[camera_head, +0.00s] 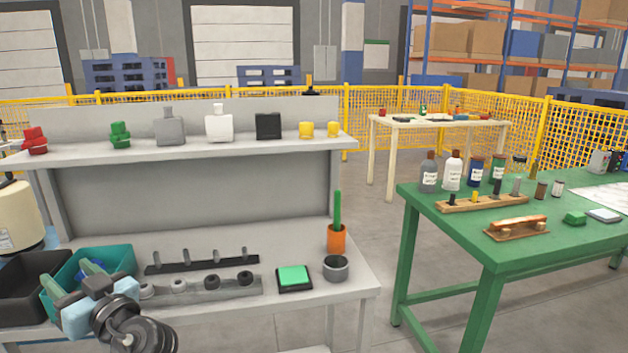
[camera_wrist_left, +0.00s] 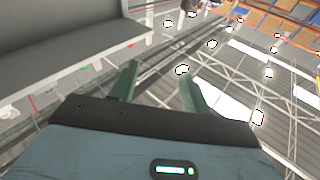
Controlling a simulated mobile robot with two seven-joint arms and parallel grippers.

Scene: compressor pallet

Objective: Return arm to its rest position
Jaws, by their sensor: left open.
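My left gripper (camera_head: 67,272) is low at the left of the head view, over the teal bin (camera_head: 122,255) and near the black bin (camera_head: 22,292). Its two grey-green fingers stand apart with nothing between them. They also show spread and empty in the left wrist view (camera_wrist_left: 158,74), against the ceiling and its lamps. The gripper and wrist hide part of both bins and the workbench's front left. Something blue lies in the teal bin, partly hidden. My right gripper is in neither view.
The shelf (camera_head: 225,148) above the grey bench carries several bottles and small parts. A peg rail (camera_head: 205,262), a ring rail (camera_head: 215,291), a green-topped pad (camera_head: 294,278), a grey cup (camera_head: 335,268) and an orange pot (camera_head: 336,240) stand on the bench. A green table (camera_head: 540,246) is at right.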

